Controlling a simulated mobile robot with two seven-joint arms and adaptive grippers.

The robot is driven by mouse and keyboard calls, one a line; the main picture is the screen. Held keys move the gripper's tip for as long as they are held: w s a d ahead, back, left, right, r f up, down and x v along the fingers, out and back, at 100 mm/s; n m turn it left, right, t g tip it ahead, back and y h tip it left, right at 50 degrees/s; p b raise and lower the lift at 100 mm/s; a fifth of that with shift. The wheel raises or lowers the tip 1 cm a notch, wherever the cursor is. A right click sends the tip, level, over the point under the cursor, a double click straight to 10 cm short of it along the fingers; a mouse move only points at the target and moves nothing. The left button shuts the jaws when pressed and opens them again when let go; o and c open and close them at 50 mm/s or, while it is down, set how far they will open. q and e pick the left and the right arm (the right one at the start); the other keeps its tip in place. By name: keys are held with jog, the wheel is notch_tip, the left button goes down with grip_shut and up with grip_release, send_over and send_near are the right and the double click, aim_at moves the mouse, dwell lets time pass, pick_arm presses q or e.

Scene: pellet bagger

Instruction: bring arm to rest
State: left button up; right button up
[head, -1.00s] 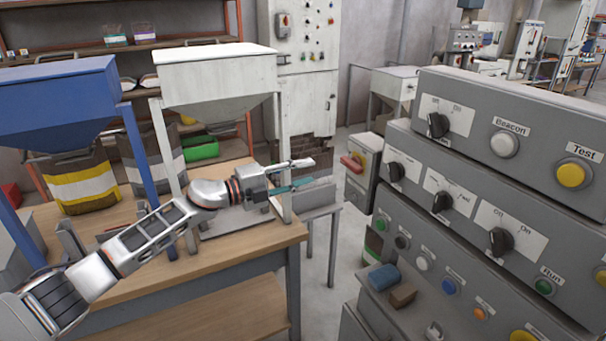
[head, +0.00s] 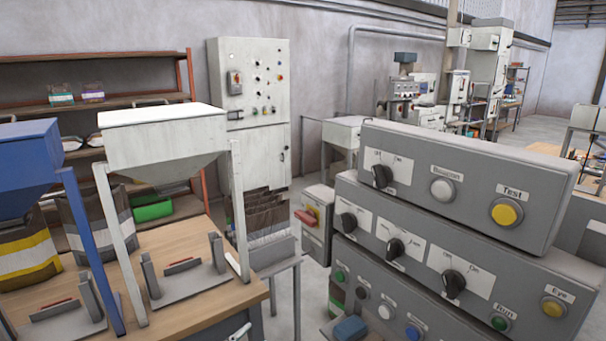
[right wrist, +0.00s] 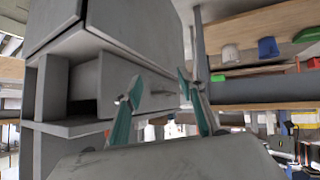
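Neither of my arms shows in the head view. In the right wrist view my right gripper (right wrist: 160,95) shows two teal-lined fingers held apart, with nothing between them. A grey box-like cabinet (right wrist: 120,30) with an open recess is beyond the fingers on the left. My left gripper is not in view.
A grey stepped control panel (head: 460,185) with knobs and buttons stands close on the right. White (head: 165,130) and blue (head: 25,150) hoppers stand over a wooden table (head: 190,318). A narrow stand (head: 280,262) holds dark bags. Grey floor shows between table and panel.

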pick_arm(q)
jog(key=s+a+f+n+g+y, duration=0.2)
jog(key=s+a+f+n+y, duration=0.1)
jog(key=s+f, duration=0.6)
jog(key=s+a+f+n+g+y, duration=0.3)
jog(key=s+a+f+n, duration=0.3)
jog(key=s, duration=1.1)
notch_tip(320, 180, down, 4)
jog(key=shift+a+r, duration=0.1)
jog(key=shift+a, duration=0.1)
